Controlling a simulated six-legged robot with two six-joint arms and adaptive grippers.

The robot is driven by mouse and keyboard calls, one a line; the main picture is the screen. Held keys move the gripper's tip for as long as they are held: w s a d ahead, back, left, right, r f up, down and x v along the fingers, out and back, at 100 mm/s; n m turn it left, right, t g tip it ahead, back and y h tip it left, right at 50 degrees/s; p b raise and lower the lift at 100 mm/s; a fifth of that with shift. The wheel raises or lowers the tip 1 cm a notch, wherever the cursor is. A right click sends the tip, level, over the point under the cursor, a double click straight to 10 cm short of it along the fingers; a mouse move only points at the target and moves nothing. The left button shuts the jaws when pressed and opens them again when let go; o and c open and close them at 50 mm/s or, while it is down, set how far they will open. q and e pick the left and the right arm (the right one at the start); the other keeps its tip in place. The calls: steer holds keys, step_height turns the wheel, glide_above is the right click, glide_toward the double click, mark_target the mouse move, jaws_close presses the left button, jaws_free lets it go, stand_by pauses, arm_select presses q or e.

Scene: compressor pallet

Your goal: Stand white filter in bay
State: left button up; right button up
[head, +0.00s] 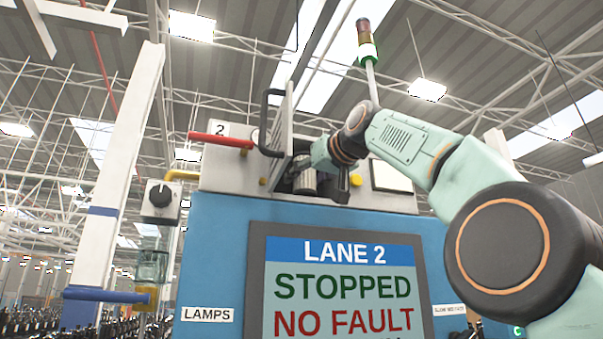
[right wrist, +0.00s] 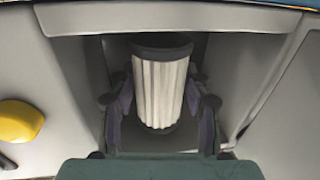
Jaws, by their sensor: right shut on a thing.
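The white filter (right wrist: 160,92) is a pleated white cylinder with dark end caps. It looks upright in the right wrist view, within the grey recessed bay (right wrist: 232,62). My right gripper (right wrist: 160,108) has a finger on each side of it and is shut on it. In the head view the filter (head: 305,183) shows small and partly hidden at the bay's opening, beside my right gripper (head: 318,182). Whether its lower end rests on the bay floor is hidden. My left gripper is not in view.
An open panel with a black handle (head: 265,122) stands left of the bay. A red lever (head: 220,140) sticks out farther left. Below is the blue cabinet with a screen (head: 340,285) reading "LANE 2 STOPPED NO FAULT".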

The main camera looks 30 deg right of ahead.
steer(key=shift+s+a+r+p, duration=0.1)
steer(key=shift+a+r+p, duration=0.25)
steer(key=shift+p, duration=0.8)
steer(key=shift+w+r+p, duration=0.1)
steer(key=shift+w+p, duration=0.2)
steer(key=shift+w+a+f, duration=0.15)
steer(key=shift+a+f, duration=0.05)
steer(key=shift+f, duration=0.05)
steer(key=shift+w+f+b, duration=0.1)
steer(key=shift+f+b, duration=0.35)
steer(key=shift+f, duration=0.15)
steer(key=shift+w+f, duration=0.1)
steer(key=shift+f, duration=0.1)
steer(key=shift+w+d, duration=0.1)
steer(key=shift+d, duration=0.25)
steer(key=shift+s+a+f+b, duration=0.2)
steer(key=shift+s+a+b, duration=0.1)
steer(key=shift+b, duration=0.1)
steer(key=o, duration=1.1)
steer(key=shift+w, duration=0.1)
steer(key=o, duration=0.3)
steer(key=shift+w+d+f, duration=0.1)
steer(key=shift+w+d, duration=0.1)
steer(key=shift+d, duration=0.05)
steer(key=shift+s, duration=0.1)
